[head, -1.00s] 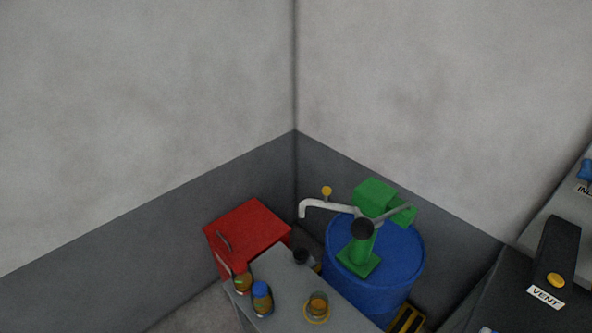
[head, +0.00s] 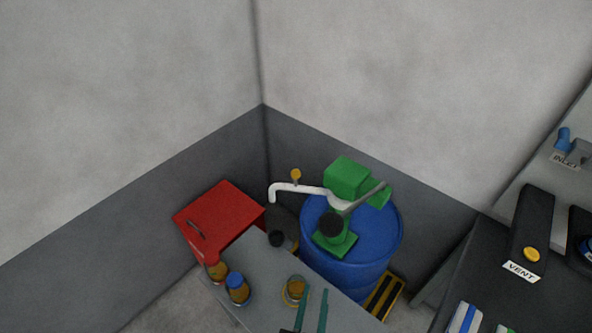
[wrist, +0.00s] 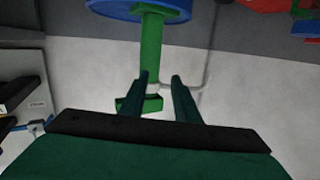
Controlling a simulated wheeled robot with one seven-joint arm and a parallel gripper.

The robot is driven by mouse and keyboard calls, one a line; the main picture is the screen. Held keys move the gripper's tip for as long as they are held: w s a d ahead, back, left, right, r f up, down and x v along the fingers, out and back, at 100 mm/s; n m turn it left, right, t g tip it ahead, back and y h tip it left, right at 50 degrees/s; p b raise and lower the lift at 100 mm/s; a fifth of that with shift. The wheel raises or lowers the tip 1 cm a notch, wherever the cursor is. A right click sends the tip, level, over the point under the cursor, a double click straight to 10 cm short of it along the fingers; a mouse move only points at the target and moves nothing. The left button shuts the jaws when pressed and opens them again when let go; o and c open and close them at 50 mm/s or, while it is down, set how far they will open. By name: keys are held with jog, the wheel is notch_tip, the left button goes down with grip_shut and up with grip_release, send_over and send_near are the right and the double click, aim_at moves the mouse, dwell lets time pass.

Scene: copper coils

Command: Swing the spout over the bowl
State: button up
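The white spout (head: 300,188) runs left from the green pump (head: 345,178) on the blue drum (head: 350,250). Its end bends down over the area beyond the grey table, and a yellow knob (head: 296,175) stands on it. In the wrist view the spout (wrist: 202,82) shows thin and pale, right of the green pump column (wrist: 152,45). A small amber round vessel (head: 293,290), perhaps the bowl, sits on the table, away from the spout's end. My gripper (head: 313,290) is open and empty at the bottom of the head view. The wrist view shows its fingers (wrist: 161,77) apart, the column behind them.
A red cabinet (head: 222,215) stands in the corner. A dark bench (head: 470,280) with a VENT label lies at right. A striped block (head: 385,295) is by the drum.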

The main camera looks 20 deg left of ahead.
jog(key=w+a+r+n+y, duration=0.1)
jog(key=w+a+r, duration=0.2)
jog(key=w, duration=0.3)
jog(key=w+a+r+n+y, duration=0.1)
jog(key=w+a+r, duration=0.2)
jog(key=w, duration=0.3)
jog(key=n+y, duration=0.1)
jog(key=y, duration=0.1)
send_near(295, 170)
jog(key=w+f, duration=0.3)
jog(key=f, duration=0.1)
jog(key=x, duration=1.1)
jog(key=shift+s+a, duration=0.15)
jog(key=shift+a, duration=0.25)
jog(key=shift+c, duration=0.4)
jog(key=shift+r, duration=0.1)
grip_shut()
